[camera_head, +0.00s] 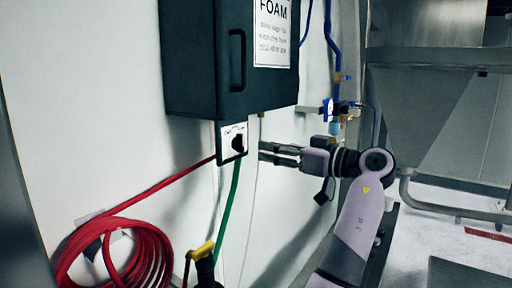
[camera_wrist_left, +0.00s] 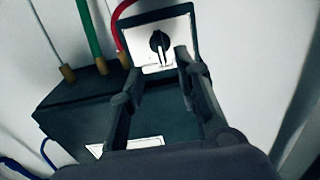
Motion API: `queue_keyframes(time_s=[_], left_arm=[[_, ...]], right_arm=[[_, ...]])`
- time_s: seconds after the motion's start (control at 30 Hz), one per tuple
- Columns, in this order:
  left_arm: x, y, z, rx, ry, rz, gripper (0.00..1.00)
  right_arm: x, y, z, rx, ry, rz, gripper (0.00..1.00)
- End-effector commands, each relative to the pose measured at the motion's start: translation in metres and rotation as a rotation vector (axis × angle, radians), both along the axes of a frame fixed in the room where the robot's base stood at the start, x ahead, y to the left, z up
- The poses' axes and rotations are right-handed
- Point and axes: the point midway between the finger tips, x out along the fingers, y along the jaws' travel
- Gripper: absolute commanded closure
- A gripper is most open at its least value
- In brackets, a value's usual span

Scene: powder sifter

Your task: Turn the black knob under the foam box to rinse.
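The black knob (camera_head: 238,144) sits on a small white plate (camera_head: 230,131) in a dark frame, just under the dark foam box (camera_head: 205,60). In the left wrist view, the scene looks upside down and the knob (camera_wrist_left: 160,42) shows beyond my fingertips, with a white pointer-like mark on it. My left gripper (camera_head: 264,151) is open and empty, its two fingers apart. It is to the right of the knob, with a small gap and no contact visible. Labels on the plate are too small to read. My right gripper is not in view.
A red hose (camera_head: 150,190) and a green hose (camera_head: 229,205) hang below the box. Blue piping (camera_head: 334,60) and a metal hopper (camera_head: 420,100) are at the right. The white wall left of the box is clear.

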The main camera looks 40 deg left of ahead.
Motion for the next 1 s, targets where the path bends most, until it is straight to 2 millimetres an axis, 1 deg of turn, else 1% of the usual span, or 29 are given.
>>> queue_keyframes(time_s=[0.03,0.1,0.2,0.3,0.43,0.87,0.93,1.0], left_arm=[[0.002,-0.010,0.000,0.001,0.001,-0.003,0.70],[0.003,-0.022,0.000,0.000,0.001,-0.002,0.70],[0.004,-0.034,0.000,-0.001,0.002,-0.001,0.70],[0.005,-0.041,0.000,0.000,0.001,-0.001,0.70],[0.005,-0.044,0.000,0.000,0.000,0.001,0.70],[0.005,-0.043,0.000,0.000,0.000,0.000,0.70],[0.005,-0.043,0.003,0.000,0.000,0.000,0.70],[0.005,-0.043,0.012,0.000,0.000,0.000,0.70]], right_arm=[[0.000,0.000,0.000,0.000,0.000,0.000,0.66],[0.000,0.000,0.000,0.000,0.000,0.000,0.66],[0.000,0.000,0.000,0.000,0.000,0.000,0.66],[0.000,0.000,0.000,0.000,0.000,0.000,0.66],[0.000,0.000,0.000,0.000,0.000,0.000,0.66],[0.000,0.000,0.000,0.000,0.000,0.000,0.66],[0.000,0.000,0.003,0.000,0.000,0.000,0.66],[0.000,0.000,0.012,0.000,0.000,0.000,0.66]])
